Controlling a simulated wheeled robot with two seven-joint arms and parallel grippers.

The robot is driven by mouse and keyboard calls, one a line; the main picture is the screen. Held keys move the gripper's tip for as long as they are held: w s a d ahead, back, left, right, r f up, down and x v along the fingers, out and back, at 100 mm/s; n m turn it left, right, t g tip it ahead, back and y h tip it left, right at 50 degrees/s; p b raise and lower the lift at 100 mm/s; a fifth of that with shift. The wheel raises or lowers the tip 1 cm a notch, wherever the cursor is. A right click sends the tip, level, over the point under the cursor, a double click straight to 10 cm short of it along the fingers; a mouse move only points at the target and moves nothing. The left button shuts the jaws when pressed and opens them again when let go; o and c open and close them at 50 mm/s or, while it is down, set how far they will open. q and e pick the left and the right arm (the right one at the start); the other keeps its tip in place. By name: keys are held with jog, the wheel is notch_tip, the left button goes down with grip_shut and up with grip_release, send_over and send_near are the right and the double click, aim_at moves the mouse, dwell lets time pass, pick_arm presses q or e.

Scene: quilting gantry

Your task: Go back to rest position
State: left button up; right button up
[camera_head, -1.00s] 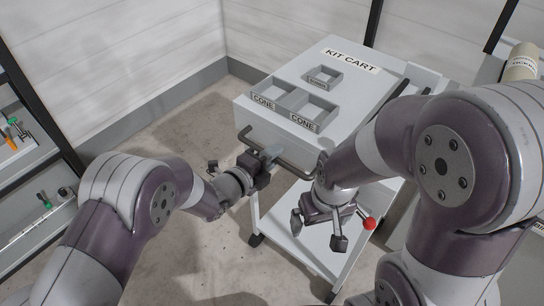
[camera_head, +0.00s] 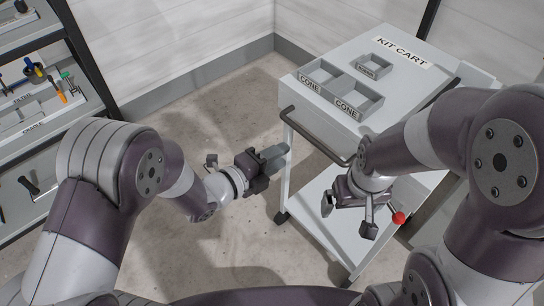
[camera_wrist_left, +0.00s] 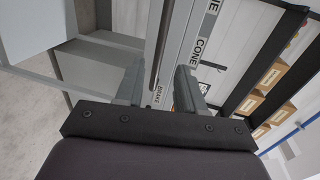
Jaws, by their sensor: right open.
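My left gripper (camera_head: 277,155) is low in front of the kit cart (camera_head: 440,85), left of its handle bar (camera_head: 312,138) and apart from it in the head view. In the left wrist view, its two fingers (camera_wrist_left: 158,90) stand apart with nothing held between them. My right gripper (camera_head: 348,214) hangs over the cart's lower shelf with its fingers spread and empty. My right forearm covers part of the cart's right side.
Open bins labelled CONE (camera_head: 322,74) sit on the cart top. A red knob (camera_head: 399,217) shows beside my right gripper. Shelving with tools (camera_head: 45,95) stands at the left. Bare floor (camera_head: 190,110) lies between shelving and cart.

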pick_arm(q)
jog(key=shift+v, duration=0.9)
jog(key=shift+f, duration=0.1)
